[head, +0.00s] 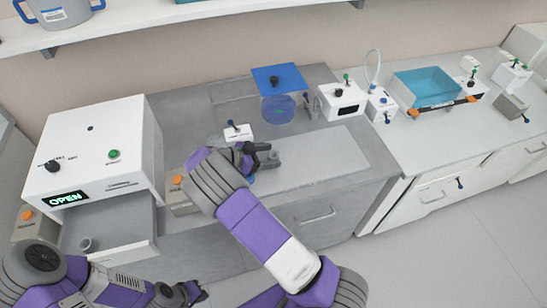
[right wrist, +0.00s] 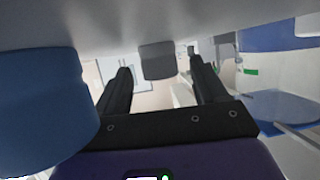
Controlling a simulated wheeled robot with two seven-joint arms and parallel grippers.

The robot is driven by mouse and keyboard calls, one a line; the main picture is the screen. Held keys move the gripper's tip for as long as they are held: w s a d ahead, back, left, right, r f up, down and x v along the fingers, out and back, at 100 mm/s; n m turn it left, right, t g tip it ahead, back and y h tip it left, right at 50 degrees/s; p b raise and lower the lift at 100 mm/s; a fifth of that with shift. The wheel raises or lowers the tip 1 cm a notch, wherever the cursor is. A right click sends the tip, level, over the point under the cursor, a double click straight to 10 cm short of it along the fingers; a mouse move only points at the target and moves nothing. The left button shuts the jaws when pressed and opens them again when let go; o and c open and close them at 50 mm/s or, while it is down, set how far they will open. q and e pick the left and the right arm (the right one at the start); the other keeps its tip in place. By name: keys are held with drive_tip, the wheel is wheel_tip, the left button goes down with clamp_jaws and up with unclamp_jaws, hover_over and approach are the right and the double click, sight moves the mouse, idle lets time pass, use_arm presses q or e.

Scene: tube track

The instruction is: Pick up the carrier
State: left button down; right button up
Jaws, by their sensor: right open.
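My right gripper (head: 262,154) is low over the grey counter, its two dark fingers apart. A small grey cylinder (head: 275,155), which looks like the carrier, stands on the counter at the fingertips. In the right wrist view the gripper (right wrist: 160,72) is open, and a grey cylinder (right wrist: 157,60) shows between the finger ends; contact cannot be told.
The white machine (head: 92,150) reads OPEN. A small white block (head: 238,132) and a clear cylinder under a blue plate (head: 279,79) stand behind my right gripper. A white box (head: 341,100) is to their right. The counter right of the gripper is clear.

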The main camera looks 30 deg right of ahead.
drive_tip(key=c, duration=1.1)
drive_tip(key=shift+r, duration=0.1)
drive_tip(key=shift+c, duration=0.2)
